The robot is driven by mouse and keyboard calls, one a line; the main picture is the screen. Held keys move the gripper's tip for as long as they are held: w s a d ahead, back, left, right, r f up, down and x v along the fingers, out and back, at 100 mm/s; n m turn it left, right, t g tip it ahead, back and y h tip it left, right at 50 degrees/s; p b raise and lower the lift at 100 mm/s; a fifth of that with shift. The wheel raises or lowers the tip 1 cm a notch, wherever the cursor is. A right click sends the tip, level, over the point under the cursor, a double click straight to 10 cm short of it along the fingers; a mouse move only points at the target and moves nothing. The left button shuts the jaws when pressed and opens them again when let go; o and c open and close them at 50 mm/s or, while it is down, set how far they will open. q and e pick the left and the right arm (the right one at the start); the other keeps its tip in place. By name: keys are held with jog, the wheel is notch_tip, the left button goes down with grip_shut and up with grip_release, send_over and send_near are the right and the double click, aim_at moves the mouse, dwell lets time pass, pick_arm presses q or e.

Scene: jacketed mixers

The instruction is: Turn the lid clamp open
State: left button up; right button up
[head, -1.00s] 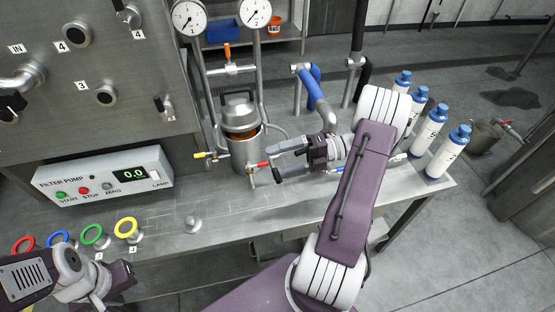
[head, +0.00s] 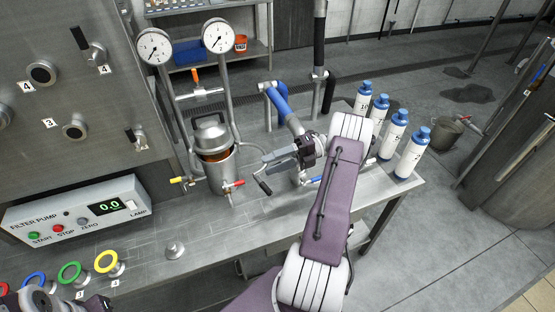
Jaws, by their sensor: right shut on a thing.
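The jacketed mixer (head: 219,172) is a steel vessel on the bench, with a grey handled lid (head: 209,131) on top and an orange-brown band under it. I cannot tell where the clamp meets the lid. My left gripper (head: 97,304) is cut off at the bottom left edge, so its fingers do not show.
Red (head: 233,184) and yellow (head: 180,181) valve handles flank the vessel low down. Gauge pipes rise behind it. Several blue-capped bottles (head: 394,134) stand at right. The bench front (head: 215,222) is mostly clear.

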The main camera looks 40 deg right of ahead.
jog(key=shift+w+d+f, duration=0.1)
jog(key=shift+d+f, duration=0.05)
jog(key=shift+d, duration=0.35)
jog(key=shift+w+d+f, duration=0.1)
jog(key=shift+d, duration=0.4)
